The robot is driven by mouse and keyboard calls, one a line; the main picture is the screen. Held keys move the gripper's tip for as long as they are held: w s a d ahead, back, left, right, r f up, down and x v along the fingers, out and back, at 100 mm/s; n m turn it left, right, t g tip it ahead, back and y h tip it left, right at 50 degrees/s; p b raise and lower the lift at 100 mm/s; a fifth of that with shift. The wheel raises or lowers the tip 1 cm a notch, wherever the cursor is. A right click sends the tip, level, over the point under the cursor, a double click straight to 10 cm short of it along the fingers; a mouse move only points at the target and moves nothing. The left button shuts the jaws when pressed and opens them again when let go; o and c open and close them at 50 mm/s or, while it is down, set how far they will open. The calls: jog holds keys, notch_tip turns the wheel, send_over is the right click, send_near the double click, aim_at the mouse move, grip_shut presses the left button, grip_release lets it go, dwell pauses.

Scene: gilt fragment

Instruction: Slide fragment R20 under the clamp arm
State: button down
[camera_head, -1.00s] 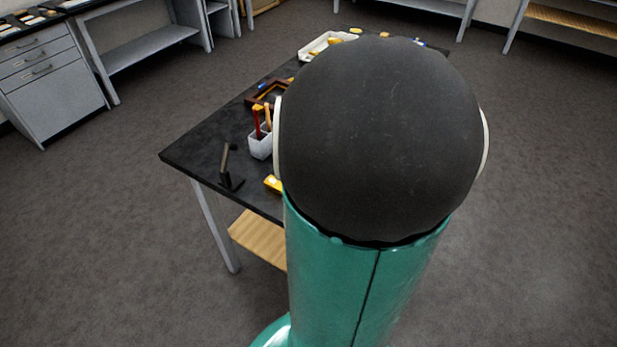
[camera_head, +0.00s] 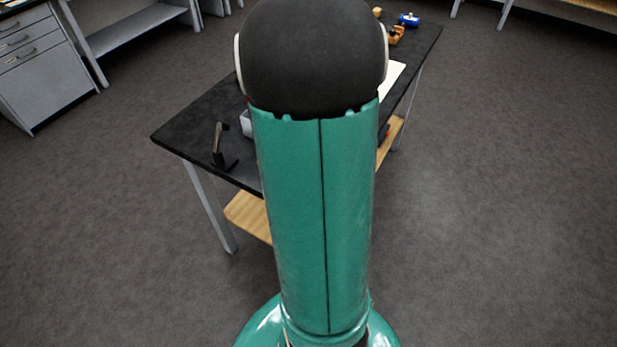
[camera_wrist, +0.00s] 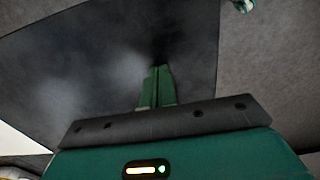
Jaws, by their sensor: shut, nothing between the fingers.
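My gripper (camera_wrist: 157,88) shows in the wrist view with its green fingers together and nothing between them. It points at a dark, smooth surface, which looks like the black table top (camera_wrist: 90,60); I cannot tell how far above it the tips are. In the head view my arm hides the gripper and the middle of the black table (camera_head: 190,135). I cannot make out fragment R20 in either view. A small black upright stand with a foot (camera_head: 219,150) is near the table's left corner; I cannot tell whether it is the clamp.
A white holder (camera_head: 246,123) is partly hidden behind my arm. A pale sheet (camera_head: 394,76) lies on the right side. Brown blocks (camera_head: 396,34) and a blue object (camera_head: 409,19) are at the far right end. A wooden lower shelf (camera_head: 247,215) and open floor show around the table.

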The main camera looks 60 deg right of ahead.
jog(key=w, duration=0.4)
jog(key=w+a, duration=0.1)
jog(key=w, duration=0.8)
jog(key=shift+w+a, duration=0.15)
jog(key=shift+w, duration=0.05)
notch_tip(320, 180, up, 14)
dwell(0.4)
